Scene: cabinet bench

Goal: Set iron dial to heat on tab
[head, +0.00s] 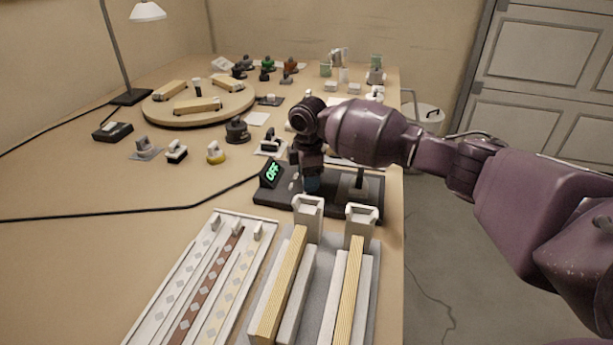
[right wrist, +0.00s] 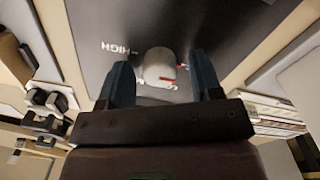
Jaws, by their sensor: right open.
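The iron station is a dark base (head: 273,197) with a small display (head: 272,172) that reads OFF in green. In the right wrist view, its dial (right wrist: 160,66) is a light grey knob with a red mark on its right side. The word HIGH (right wrist: 118,48) shows upside down on the dark panel to its left; another label below the knob is partly covered. My right gripper (head: 311,184) is over the base. In the right wrist view, its blue fingers (right wrist: 160,70) are open, one on each side of the dial with gaps. My left gripper is not in view.
In front stand two white holders with ribbed yellow strips (head: 282,285) and a white tray of strips (head: 205,275). A black cable (head: 130,217) runs left from the station. A round wooden board (head: 235,107) and several small fixtures fill the back. The left bench is fairly clear.

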